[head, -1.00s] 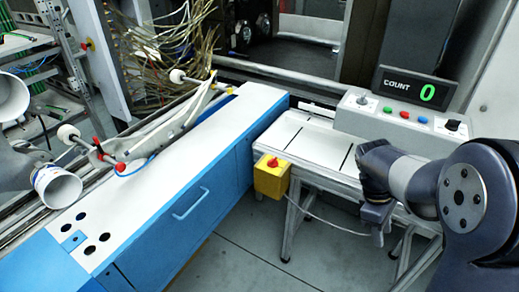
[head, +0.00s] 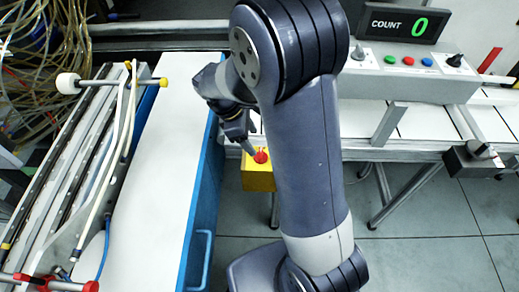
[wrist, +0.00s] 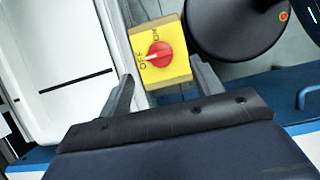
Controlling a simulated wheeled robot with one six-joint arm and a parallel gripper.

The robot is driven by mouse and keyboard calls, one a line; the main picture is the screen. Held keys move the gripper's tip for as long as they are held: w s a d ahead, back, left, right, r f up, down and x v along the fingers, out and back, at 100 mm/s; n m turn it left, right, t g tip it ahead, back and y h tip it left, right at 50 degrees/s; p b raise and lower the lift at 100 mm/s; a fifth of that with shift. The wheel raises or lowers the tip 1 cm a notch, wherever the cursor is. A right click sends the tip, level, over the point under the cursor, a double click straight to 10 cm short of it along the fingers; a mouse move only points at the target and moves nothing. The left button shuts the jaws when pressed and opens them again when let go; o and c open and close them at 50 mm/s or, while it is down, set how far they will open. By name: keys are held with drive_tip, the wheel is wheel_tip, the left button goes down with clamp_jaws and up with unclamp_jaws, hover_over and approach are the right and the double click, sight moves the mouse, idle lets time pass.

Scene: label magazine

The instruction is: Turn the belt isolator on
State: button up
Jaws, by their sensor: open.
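The belt isolator is a yellow box (head: 258,180) with a red rotary knob (head: 261,157) on its face. In the wrist view the yellow plate (wrist: 178,33) carries an OFF marking at the left and an ON marking at the top. The red knob (wrist: 160,54) shows there with a pale mark on the side toward OFF. My gripper (wrist: 161,70) is open, its two fingers apart on either side of the plate's lower part in the picture. Nothing is between them but the view of the isolator. In the head view my gripper (head: 248,147) is close beside the knob; contact cannot be told.
A blue cabinet with a white top (head: 160,170) stands left of the isolator. A control panel (head: 400,62) with coloured buttons and a COUNT display (head: 404,23) is at the upper right. Grey floor (head: 420,250) is open at the lower right.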

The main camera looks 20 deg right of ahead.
sight(260, 153)
drive_tip(key=x, duration=0.6)
drive_tip(key=shift+w+f, duration=0.1)
drive_tip(key=shift+f, duration=0.25)
drive_tip(key=c, duration=1)
